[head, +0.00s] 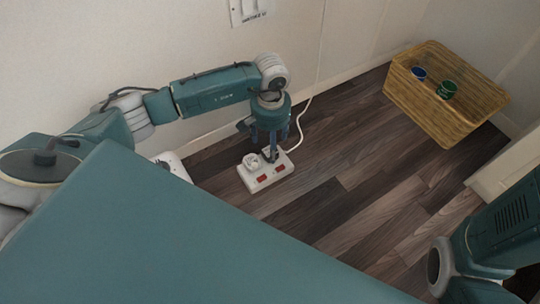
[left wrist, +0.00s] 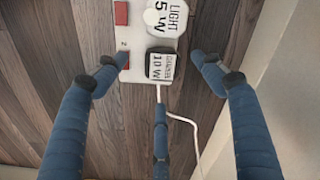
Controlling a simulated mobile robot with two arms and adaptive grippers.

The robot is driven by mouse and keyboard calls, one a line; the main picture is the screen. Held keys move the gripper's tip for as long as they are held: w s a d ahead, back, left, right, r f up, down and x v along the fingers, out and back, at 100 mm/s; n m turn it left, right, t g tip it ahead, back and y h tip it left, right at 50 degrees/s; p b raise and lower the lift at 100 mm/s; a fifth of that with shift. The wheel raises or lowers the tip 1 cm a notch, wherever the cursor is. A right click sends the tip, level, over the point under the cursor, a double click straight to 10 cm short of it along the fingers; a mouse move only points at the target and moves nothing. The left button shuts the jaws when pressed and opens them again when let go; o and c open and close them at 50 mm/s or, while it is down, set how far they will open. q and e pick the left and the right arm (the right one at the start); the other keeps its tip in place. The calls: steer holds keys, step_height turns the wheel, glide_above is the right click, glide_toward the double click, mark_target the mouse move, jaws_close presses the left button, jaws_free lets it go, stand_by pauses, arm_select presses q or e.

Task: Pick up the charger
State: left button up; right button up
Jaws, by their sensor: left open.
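The charger (left wrist: 162,65) is a dark block with a white label reading "CHARGER 10 W". It sits on a white power strip (left wrist: 133,68) with red switches. In the head view the power strip (head: 265,181) lies on the floor near the wall, and my gripper mostly hides the charger. My left gripper (head: 272,150) is open and points down over the strip. In the left wrist view its fingers (left wrist: 162,75) are spread around the charger, two at its sides and one below in the picture. I cannot tell whether they touch it. My right gripper is not in view.
A round white plug labelled "LIGHT 5 W" (left wrist: 168,17) sits beside the charger on the same strip. A white cord (head: 302,121) runs from the strip towards the wall. A wicker basket (head: 430,108) with cans stands at the back right. The wooden floor (head: 370,180) between is clear.

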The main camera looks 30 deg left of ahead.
mark_target(265, 151)
arm_select(q)
step_height(265, 151, down, 4)
steer(key=b, duration=0.3)
steer(key=shift+a+f, duration=0.1)
steer(key=shift+a, duration=0.05)
steer(key=shift+w, duration=0.1)
steer(key=c, duration=1.3)
